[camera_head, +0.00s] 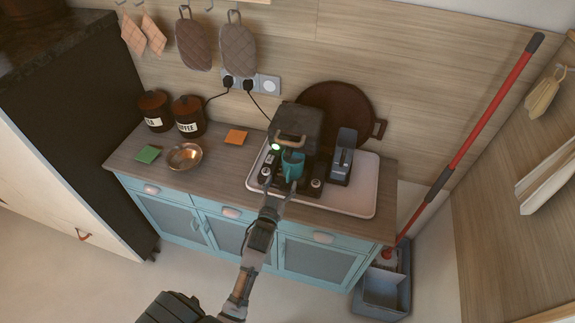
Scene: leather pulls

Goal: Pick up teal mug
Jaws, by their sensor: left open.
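The teal mug (292,165) stands upright at the front of a dark coffee machine (296,125), under its head. The machine stands on a pale tray (352,200) on the wooden counter. My left gripper (278,190) is open, just in front of and below the mug in the picture, with its fingers pointing towards it. The fingers look empty. I cannot tell whether a fingertip touches the mug. My right gripper is not in view.
A blue-grey device (343,157) stands right of the machine, and a dark round tray (340,108) leans behind. A copper bowl (184,156), two canisters (188,115) and an orange cloth (236,136) sit left. A red-handled mop (470,135) stands at the right.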

